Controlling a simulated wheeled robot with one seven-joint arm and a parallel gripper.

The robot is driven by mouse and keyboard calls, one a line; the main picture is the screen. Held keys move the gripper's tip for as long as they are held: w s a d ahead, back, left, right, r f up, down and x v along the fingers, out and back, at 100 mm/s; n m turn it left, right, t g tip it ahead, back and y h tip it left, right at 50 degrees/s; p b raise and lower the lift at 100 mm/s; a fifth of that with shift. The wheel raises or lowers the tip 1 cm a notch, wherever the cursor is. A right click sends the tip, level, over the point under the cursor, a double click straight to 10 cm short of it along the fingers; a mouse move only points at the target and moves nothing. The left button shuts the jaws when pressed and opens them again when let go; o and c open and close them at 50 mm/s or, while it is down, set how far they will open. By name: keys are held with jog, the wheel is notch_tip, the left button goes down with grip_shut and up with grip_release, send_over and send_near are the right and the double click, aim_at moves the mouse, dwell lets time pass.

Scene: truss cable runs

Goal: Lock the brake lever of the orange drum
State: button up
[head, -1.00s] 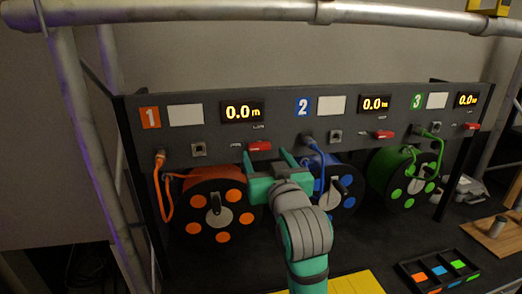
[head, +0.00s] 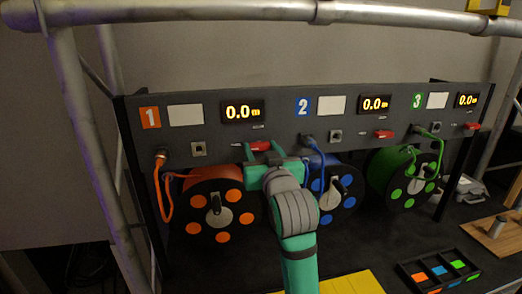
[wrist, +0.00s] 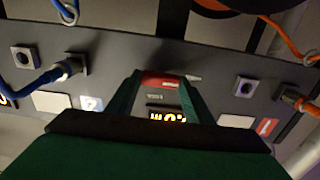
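The orange drum (head: 213,209) stands at the left under the panel section marked 1. Its red brake lever (head: 259,146) is on the panel below the first display and is partly covered by my gripper. My gripper (head: 262,153) is at the lever, with its fingers pointing at the panel. In the wrist view, which is upside down, the red lever (wrist: 161,82) shows between the two spread fingertips of my gripper (wrist: 160,84). Whether a finger touches the lever I cannot tell.
A blue drum (head: 336,186) and a green drum (head: 402,177) stand to the right, with red levers (head: 383,134) above. An orange cable (head: 165,190) hangs at the left. A tray of coloured pieces (head: 440,270) lies at the front right. A pipe rail (head: 250,11) crosses above.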

jog(key=m, duration=0.4)
jog(key=shift+m, duration=0.4)
jog(key=m, duration=0.4)
jog(key=shift+r, duration=0.1)
jog(key=m, duration=0.5)
jog(key=shift+d, duration=0.15)
jog(key=shift+w+d+m, duration=0.1)
jog(key=shift+d+m, duration=0.05)
jog(key=shift+m, duration=1.85)
jog(key=o, duration=1.1)
jog(key=shift+c, duration=0.2)
